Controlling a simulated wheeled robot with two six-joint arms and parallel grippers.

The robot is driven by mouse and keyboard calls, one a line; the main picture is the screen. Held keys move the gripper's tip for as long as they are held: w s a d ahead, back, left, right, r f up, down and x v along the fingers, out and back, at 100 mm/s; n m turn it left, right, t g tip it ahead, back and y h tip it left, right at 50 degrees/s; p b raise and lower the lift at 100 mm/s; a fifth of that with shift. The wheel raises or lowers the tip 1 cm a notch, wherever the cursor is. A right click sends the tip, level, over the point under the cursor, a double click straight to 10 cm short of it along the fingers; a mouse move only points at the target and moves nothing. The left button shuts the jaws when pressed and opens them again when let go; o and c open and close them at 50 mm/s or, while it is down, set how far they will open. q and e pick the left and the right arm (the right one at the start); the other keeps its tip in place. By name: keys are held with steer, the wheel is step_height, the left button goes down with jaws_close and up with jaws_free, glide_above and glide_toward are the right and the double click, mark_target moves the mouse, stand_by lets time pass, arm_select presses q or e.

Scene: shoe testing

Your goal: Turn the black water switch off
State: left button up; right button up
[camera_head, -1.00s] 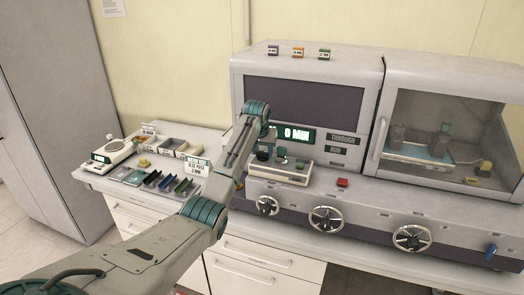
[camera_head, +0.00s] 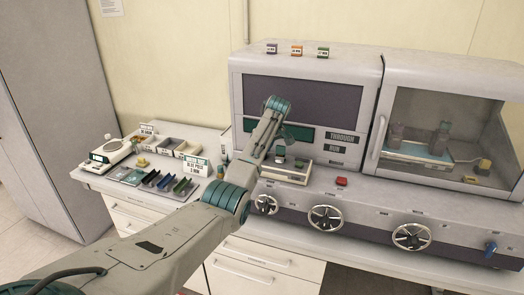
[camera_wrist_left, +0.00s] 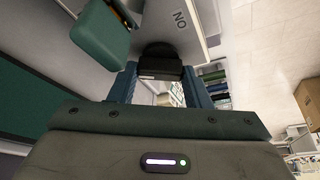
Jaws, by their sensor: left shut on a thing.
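The black switch (camera_wrist_left: 159,55) shows in the left wrist view, between the blue-grey fingers of my left gripper (camera_wrist_left: 158,78). The gripper is shut on it. An upside-down "ON" label (camera_wrist_left: 180,19) is on the pale surface beside the switch. In the head view my left arm reaches across to the left part of the grey machine (camera_head: 345,187). There the arm hides the switch and the fingertips. My right gripper is in neither view.
A green block (camera_wrist_left: 101,35) is close to the fingers in the left wrist view. A small device (camera_head: 290,172), a red button (camera_head: 341,181) and several handwheels (camera_head: 325,218) are on the machine. A side bench (camera_head: 118,187) holds a scale (camera_head: 110,154) and trays.

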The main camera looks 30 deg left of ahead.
arm_select(q)
steer(key=n+g+b, duration=0.1)
steer(key=n, duration=0.1)
steer(key=shift+w+f+n+b, duration=0.1)
steer(key=shift+w+n+b, duration=0.05)
steer(key=shift+n+b, duration=0.25)
steer(key=shift+n+g+b, duration=0.4)
steer(key=shift+n+b, duration=0.4)
steer(key=shift+n, duration=0.2)
steer(key=shift+n+g+b, duration=0.3)
steer(key=shift+n+b, duration=0.3)
steer(key=shift+n, duration=0.1)
steer(key=o, duration=1)
steer(key=shift+r, duration=0.2)
